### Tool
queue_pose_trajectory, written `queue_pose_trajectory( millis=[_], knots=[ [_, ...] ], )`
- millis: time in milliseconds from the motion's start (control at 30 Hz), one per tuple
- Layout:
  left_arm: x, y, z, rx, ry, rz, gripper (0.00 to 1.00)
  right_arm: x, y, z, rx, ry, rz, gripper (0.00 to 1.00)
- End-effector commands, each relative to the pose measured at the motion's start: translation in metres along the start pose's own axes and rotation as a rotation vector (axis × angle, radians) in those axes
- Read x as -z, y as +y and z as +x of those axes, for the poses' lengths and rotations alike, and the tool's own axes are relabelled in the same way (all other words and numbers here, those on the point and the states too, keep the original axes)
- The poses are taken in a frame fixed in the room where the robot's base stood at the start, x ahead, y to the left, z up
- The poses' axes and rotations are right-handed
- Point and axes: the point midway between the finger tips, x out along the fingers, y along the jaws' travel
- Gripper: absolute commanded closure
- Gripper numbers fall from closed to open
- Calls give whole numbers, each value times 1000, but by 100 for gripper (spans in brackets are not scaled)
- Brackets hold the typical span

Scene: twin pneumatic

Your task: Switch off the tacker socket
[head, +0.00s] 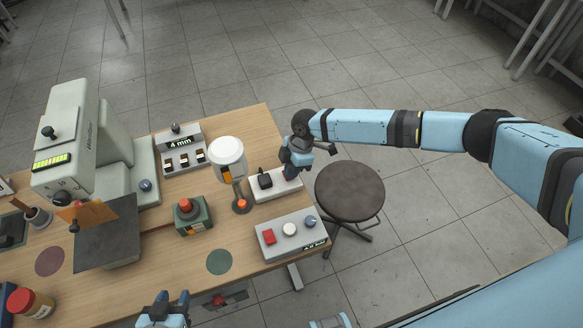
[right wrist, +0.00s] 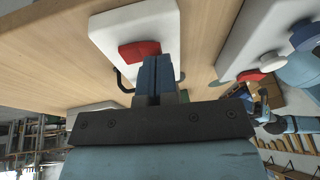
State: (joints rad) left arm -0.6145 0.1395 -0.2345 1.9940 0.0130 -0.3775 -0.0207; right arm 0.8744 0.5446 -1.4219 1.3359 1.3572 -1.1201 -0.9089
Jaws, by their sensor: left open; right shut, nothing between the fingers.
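The tacker socket (head: 262,196) is a white block near the right edge of the wooden table in the head view, with a black plug (head: 265,181) in it. In the right wrist view the white socket (right wrist: 112,35) shows a red rocker switch (right wrist: 139,51). My right gripper (head: 291,177) is shut and empty over the socket's right end, hiding the switch in the head view. In the right wrist view its fingertips (right wrist: 155,62) are right by the switch; I cannot tell if they touch it. My left gripper (head: 166,306) is open and empty at the table's front edge.
A control box (head: 272,247) with a red button and knobs sits in front of the socket. A lamp-like white-topped post (head: 228,158) stands just left of it. A green box with a red button (head: 193,215) is further left. A round stool (head: 350,190) stands right of the table.

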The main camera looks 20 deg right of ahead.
Motion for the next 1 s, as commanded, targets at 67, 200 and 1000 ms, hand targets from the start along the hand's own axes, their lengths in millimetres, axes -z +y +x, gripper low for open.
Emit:
queue_pose_trajectory(
  millis=[67, 200, 1000],
  knots=[
    [0, 0, 0, 0, 0, 0, 57, 0, -1, 1, -6, -1, -2, 100],
    [4, 0, -2, 0, 0, 0, 57, -3, -6, 7, -71, -4, -22, 100],
    [-3, 0, 2, -1, -2, 0, 57, -1, 10, 2, -97, -5, -27, 100]
  ],
)
